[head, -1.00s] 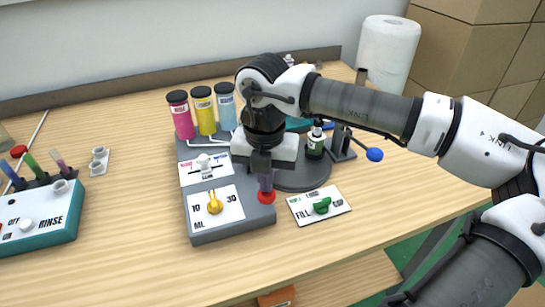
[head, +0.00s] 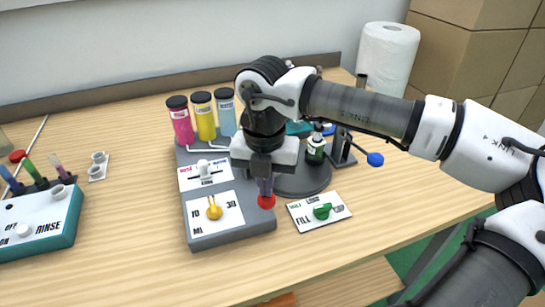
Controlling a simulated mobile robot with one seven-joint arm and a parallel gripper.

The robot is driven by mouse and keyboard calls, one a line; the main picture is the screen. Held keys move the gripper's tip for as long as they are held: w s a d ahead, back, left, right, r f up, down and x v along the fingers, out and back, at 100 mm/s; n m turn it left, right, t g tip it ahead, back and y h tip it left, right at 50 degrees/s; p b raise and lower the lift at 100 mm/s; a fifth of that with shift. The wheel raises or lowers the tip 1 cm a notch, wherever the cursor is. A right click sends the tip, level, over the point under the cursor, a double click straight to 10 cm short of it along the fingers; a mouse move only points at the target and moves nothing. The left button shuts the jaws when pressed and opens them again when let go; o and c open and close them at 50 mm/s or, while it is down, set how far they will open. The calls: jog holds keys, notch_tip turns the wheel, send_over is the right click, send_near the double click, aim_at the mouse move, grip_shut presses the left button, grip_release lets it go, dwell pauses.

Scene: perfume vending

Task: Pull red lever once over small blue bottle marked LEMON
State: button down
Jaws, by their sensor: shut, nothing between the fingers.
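My gripper (head: 264,188) points down, shut, with its fingertips at the red lever knob (head: 266,201) on the right front of the grey dispenser (head: 232,238). The fingertips appear to touch the knob from above; the rest of the lever is hidden. A dark green bottle (head: 315,150) with a pale label stands on the round dark turntable (head: 305,185) behind and right of my gripper. I cannot read its label. No small blue bottle marked LEMON can be made out; my gripper and arm hide part of the turntable.
Pink (head: 181,122), yellow (head: 204,117) and blue (head: 226,113) cylinders stand at the dispenser's back. A yellow dial (head: 214,209) sits on its front. A FILL panel (head: 318,211) lies to the right, near a blue-knobbed lever (head: 375,159). A RINSE box (head: 45,228) stands at left.

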notch_tip(320, 180, up, 7)
jog(key=p, duration=0.3)
jog(key=shift+r, duration=0.15)
dwell(0.3)
dwell(1.1)
